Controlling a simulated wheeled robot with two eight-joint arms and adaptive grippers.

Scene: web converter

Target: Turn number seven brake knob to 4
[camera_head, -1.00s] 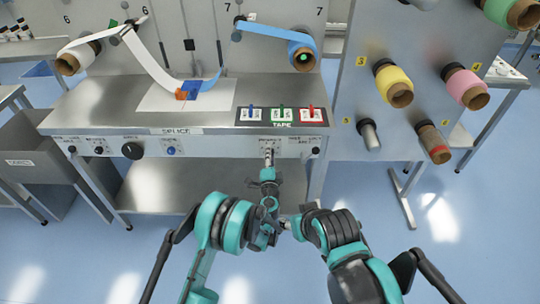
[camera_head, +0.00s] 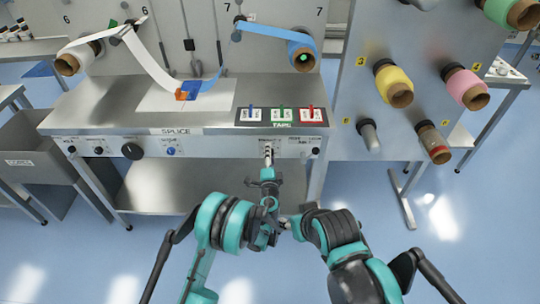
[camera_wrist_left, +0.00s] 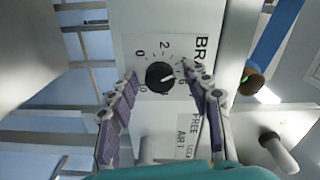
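The black brake knob (camera_wrist_left: 160,75) sits on a white dial plate (camera_wrist_left: 142,38) in the left wrist view, with printed numbers around it and part of the word "BRA" beside it. I cannot read its pointer clearly. My left gripper (camera_wrist_left: 158,72) is open, with one finger on each side of the knob. Contact with the knob cannot be told. In the head view the left gripper (camera_head: 268,154) is at the right part of the table's front panel and hides the knob there. My right arm is at lower right; its gripper fingers cannot be made out.
The front panel also holds a large black knob (camera_head: 132,151) and a blue knob (camera_head: 171,151). Tape switches (camera_head: 281,114) stand on the steel table (camera_head: 100,100) above. A panel with coloured rolls (camera_head: 398,90) stands at right. Clear blue floor lies in front.

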